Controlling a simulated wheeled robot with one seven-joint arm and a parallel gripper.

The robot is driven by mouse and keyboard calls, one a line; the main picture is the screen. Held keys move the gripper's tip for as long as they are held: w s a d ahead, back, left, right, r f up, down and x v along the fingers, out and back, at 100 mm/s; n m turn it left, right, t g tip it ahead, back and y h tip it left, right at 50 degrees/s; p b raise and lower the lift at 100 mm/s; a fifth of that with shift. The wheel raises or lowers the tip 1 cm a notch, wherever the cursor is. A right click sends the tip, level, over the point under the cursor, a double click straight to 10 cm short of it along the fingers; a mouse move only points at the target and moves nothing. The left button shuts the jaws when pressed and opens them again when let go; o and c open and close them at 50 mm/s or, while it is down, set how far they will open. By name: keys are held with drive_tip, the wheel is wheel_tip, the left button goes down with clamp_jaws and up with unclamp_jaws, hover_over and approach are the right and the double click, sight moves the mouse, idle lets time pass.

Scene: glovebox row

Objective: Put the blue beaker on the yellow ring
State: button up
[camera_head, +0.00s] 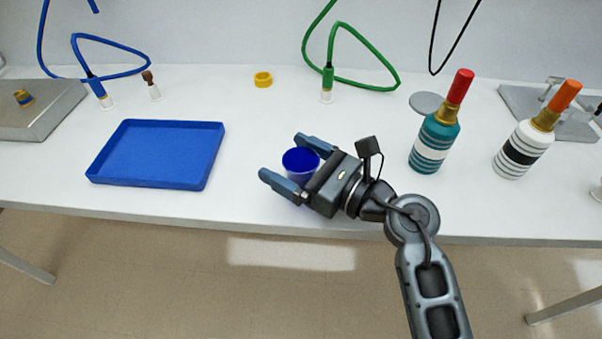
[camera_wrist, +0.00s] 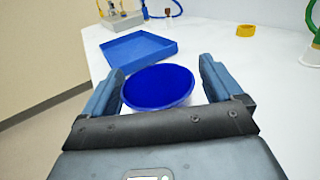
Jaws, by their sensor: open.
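The blue beaker (camera_head: 300,163) stands upright near the front edge of the white table. In the wrist view the beaker (camera_wrist: 158,88) shows its wide blue mouth between my fingers. My gripper (camera_head: 288,158) is open, with one finger on each side of the beaker; I cannot tell whether either finger touches it. The yellow ring (camera_head: 263,79) lies on the table farther back, a little left of the beaker. In the wrist view the ring (camera_wrist: 246,30) shows at the upper right.
A blue tray (camera_head: 157,154) lies to the left. A green hose (camera_head: 328,78) stands behind my gripper. A teal bottle (camera_head: 436,136) and a white striped bottle (camera_head: 526,143) stand to the right. The table between beaker and ring looks clear. The front edge is close to my gripper.

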drive_tip(key=c, duration=1.1)
drive_tip(key=shift+r, duration=0.1)
